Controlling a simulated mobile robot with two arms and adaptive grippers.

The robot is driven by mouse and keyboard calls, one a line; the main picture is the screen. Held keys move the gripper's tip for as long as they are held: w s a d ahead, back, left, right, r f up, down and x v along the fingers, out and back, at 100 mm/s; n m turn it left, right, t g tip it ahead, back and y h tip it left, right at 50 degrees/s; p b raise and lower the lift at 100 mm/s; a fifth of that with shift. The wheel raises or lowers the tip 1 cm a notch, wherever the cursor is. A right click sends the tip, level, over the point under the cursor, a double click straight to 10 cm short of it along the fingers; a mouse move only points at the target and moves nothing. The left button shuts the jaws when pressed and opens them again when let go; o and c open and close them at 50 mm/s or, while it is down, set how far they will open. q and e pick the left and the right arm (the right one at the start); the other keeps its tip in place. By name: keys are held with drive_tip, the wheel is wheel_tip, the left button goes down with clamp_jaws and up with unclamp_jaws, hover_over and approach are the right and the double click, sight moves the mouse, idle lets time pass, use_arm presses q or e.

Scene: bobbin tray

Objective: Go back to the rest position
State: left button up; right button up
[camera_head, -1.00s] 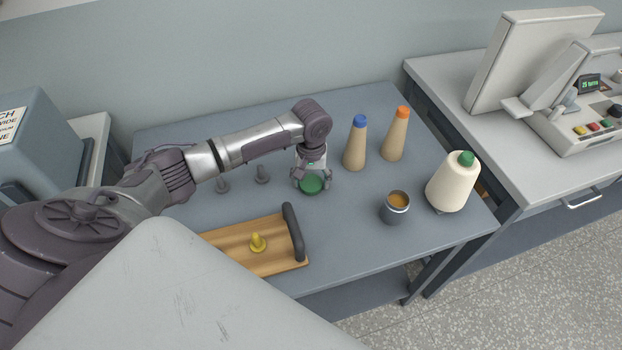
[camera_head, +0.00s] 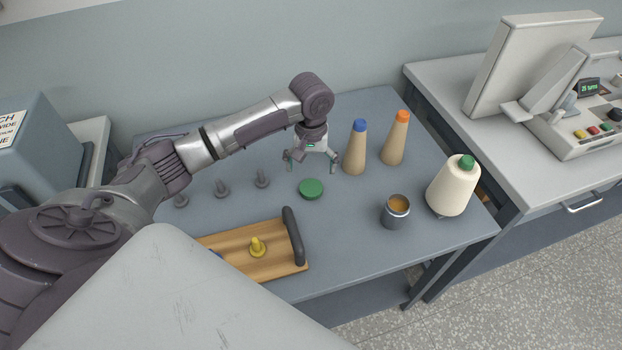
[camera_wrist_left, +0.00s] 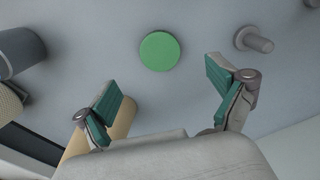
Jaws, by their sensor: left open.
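My left gripper (camera_head: 311,166) is open and empty above the grey table, behind a green disc. The green disc (camera_head: 311,189) lies flat on the table, apart from the fingers. In the left wrist view the green disc (camera_wrist_left: 160,51) shows beyond the two spread fingers (camera_wrist_left: 163,95), with clear space around it. My right gripper is in neither view.
A blue-topped cone (camera_head: 354,150) stands close to the right of the gripper, with an orange-topped cone (camera_head: 395,142) beyond. A grey cup (camera_head: 394,217), a cream spool (camera_head: 452,188), grey pegs (camera_head: 221,188) and a wooden tray (camera_head: 280,265) stand on the table (camera_head: 340,250).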

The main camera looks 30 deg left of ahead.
use_arm(q)
wheel_tip(320, 180, up, 5)
drive_tip(key=shift+f, duration=0.1)
